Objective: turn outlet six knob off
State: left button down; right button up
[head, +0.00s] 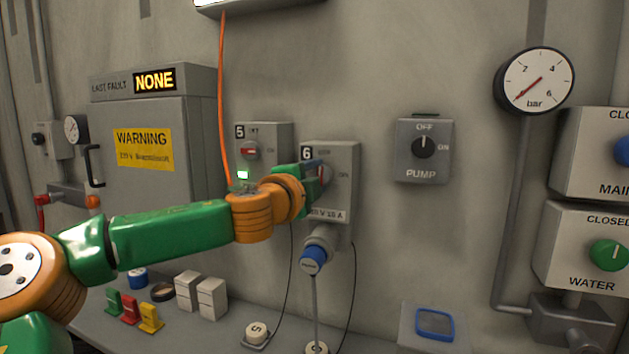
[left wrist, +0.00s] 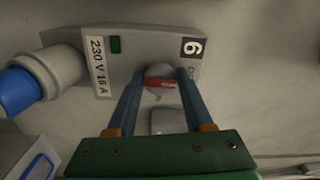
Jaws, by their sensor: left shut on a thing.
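Outlet six (head: 343,190) is a grey wall box with a "6" label and a "230 V 16 A" plate. Its knob (left wrist: 160,83) is a round grey dial with a red bar, seen between my fingers in the left wrist view. My left gripper (head: 322,172) is at the front of the box, shut on the knob. In the head view the gripper hides most of the knob and its markings. A dark green indicator (left wrist: 115,44) sits on the box. A blue plug (head: 313,262) is in the socket below. My right gripper is not in view.
Outlet five (head: 272,136), with a red knob and a lit green lamp (head: 243,174), is close on the left. The pump switch (head: 424,148) is to the right, with bare wall between. Blocks (head: 212,298) and colored tags (head: 130,308) lie on the ledge below.

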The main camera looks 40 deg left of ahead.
pick_arm(q)
jog(key=shift+r+n, duration=0.2)
jog(key=shift+n, duration=0.1)
dwell(0.4)
jog(key=shift+c, duration=1.9)
grip_release()
jog(key=shift+o, duration=0.4)
jog(key=shift+w+f, duration=0.15)
jog(key=b+v, duration=0.2)
jog(key=v, duration=0.5)
